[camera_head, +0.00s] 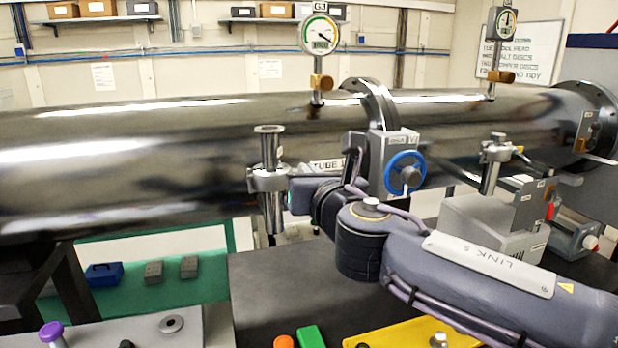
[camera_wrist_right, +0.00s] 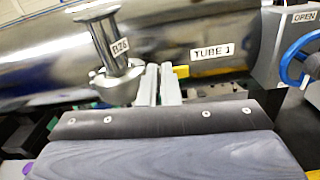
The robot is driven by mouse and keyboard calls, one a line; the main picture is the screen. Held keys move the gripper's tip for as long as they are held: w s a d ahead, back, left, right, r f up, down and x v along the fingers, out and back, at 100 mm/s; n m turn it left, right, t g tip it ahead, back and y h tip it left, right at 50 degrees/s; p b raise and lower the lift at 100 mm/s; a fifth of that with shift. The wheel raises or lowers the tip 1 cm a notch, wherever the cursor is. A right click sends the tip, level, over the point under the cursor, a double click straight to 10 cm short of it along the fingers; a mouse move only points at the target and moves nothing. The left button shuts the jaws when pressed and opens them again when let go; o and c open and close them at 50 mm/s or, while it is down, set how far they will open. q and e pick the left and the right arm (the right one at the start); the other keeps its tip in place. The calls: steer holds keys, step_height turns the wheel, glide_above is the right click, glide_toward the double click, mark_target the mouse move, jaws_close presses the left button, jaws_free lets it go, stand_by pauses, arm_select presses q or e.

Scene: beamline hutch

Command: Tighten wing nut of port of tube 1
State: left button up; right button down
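Tube 1 (camera_head: 120,150) is the large shiny steel tube across the head view; its label also shows in the right wrist view (camera_wrist_right: 212,52). Its upright port (camera_head: 268,150) has a flanged top and a clamp collar (camera_head: 262,182). In the right wrist view the port (camera_wrist_right: 108,45) stands left of the fingers, its clamp beside their tips. My right gripper (camera_head: 284,180) reaches the clamp's right side. Its two fingers (camera_wrist_right: 159,75) are close together, with only a narrow gap, and appear shut on the wing nut, which they mostly hide. My left gripper is not in view.
A gate valve with a blue handwheel (camera_head: 405,172) stands close right of the gripper. A second port with a clamp (camera_head: 494,155) is further right. A gauge (camera_head: 320,35) rises above the tube. A dark bench (camera_head: 270,290) and a green mat (camera_head: 190,292) lie below.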

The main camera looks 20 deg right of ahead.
steer(key=f+m+b, duration=0.1)
steer(key=m+b, duration=0.5)
steer(key=m, duration=0.1)
steer(key=d+f+m+b, duration=0.1)
steer(key=m+b, duration=0.5)
steer(key=m, duration=0.2)
steer(key=f+m+b, duration=0.1)
steer(key=m+b, duration=0.5)
steer(key=m, duration=0.2)
steer(key=shift+w+d, duration=0.1)
steer(key=shift+d, duration=0.05)
steer(key=shift+m, duration=0.4)
steer(key=c, duration=1.9)
jaws_free()
steer(key=s, duration=0.8)
steer(key=shift+d, duration=0.15)
